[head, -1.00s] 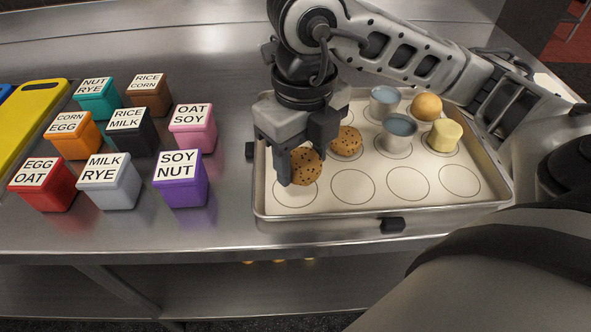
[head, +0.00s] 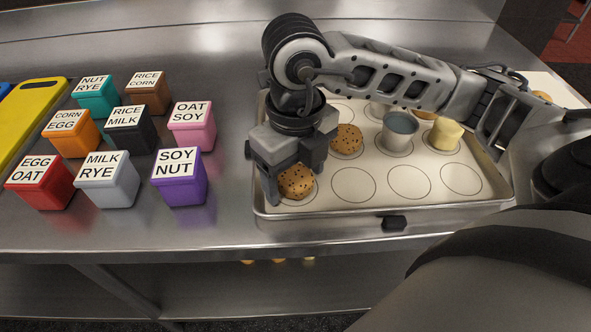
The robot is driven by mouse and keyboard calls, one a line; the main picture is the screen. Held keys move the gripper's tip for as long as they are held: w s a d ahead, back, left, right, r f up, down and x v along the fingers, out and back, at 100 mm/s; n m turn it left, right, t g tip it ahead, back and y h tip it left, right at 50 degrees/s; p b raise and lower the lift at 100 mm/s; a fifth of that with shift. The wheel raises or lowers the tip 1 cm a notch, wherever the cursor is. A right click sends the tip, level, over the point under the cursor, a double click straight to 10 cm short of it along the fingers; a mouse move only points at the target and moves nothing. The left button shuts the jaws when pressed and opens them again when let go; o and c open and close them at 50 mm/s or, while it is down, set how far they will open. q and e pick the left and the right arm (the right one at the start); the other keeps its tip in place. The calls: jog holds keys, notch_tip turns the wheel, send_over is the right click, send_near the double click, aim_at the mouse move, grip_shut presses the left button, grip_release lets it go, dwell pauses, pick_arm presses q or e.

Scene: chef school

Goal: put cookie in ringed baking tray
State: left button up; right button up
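The baking tray (head: 430,213) lies on the steel counter, its pale sheet marked with rings. My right gripper (head: 296,178) is over the tray's front left corner, with its fingers around a chocolate-chip cookie (head: 297,184). The cookie is at the front left ring and covers most of it; I cannot tell whether it touches the sheet. A second cookie (head: 347,139) sits in the ring behind it to the right. My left gripper is not in view.
In the tray stand a blue-topped cup (head: 399,130) and a yellow piece (head: 447,135); my arm partly hides things behind them. Several front rings are empty.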

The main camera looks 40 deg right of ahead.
aim_at(295, 175)
notch_tip(295, 175, up, 12)
jog(key=p, duration=0.2)
jog(key=shift+r+p, duration=0.2)
jog(key=shift+p, duration=0.1)
dwell(0.6)
